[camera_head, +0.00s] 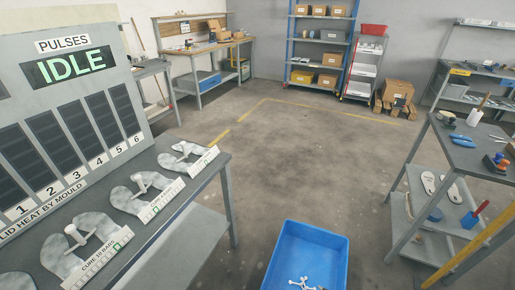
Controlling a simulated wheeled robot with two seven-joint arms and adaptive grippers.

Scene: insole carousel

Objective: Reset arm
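Neither of my grippers nor my arms shows in the head view. On the left a grey panel (60,100) carries a lit display (68,67) reading IDLE under a PULSES label. Grey mottled moulds (88,247), (143,196), (187,159) with handles lie in a row on the bench (215,166) before it, with white label strips along their front.
A blue tub (318,245) stands at the bottom centre with small white pieces in it, partly cut off. A grey tiered cart (412,208) with tools and insoles stands at right. Shelving (318,45) and a workbench (205,45) line the back. The middle floor (310,150) is clear.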

